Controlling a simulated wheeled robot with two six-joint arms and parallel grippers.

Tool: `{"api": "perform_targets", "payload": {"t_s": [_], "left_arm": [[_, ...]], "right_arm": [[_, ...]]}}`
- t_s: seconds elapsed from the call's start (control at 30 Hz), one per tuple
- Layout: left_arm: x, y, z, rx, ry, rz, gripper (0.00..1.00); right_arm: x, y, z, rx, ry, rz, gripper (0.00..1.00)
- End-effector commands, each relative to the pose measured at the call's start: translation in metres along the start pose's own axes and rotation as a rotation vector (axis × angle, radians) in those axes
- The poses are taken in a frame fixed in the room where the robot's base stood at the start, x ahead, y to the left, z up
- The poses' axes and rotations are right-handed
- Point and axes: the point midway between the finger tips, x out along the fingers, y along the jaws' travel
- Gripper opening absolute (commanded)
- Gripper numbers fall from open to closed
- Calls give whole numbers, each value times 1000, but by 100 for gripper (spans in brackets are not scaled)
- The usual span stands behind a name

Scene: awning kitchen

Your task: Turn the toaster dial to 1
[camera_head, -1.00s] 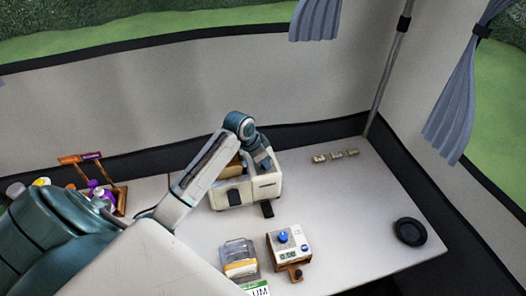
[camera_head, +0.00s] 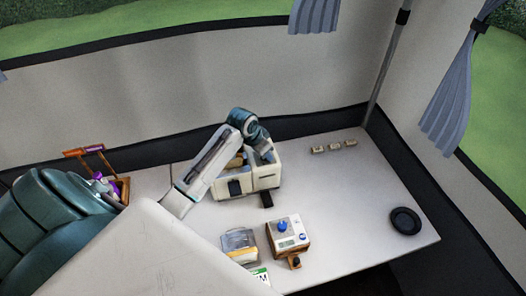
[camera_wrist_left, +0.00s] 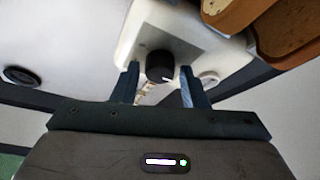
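The white toaster (camera_head: 262,183) stands on the table in the head view, with brown bread in its top. Bread (camera_wrist_left: 290,30) also shows at upper right in the left wrist view. The black round dial (camera_wrist_left: 159,66) sits on the toaster's pale face, with a light mark on its lower right edge. My left gripper (camera_wrist_left: 160,88) is open, one finger on each side of the dial; I cannot tell whether either finger touches it. In the head view my left arm reaches over the toaster and its fingers are hidden. My right gripper is not in view.
A small scale-like device (camera_head: 292,241) with a blue knob and a clear-lidded container (camera_head: 240,245) stand in front of the toaster. A black round dish (camera_head: 405,221) lies at right and small blocks (camera_head: 334,147) at the back. The table between them is clear.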

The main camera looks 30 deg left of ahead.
Motion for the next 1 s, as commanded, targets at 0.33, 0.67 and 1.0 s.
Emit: {"api": "perform_targets", "payload": {"t_s": [0.33,0.67,1.0], "left_arm": [[0,0,1,0,-2,0,50],[-48,-1,1,5,1,-5,50],[-102,-1,0,1,0,-2,50]], "right_arm": [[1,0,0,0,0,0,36],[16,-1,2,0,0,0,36],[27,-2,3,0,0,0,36]]}}
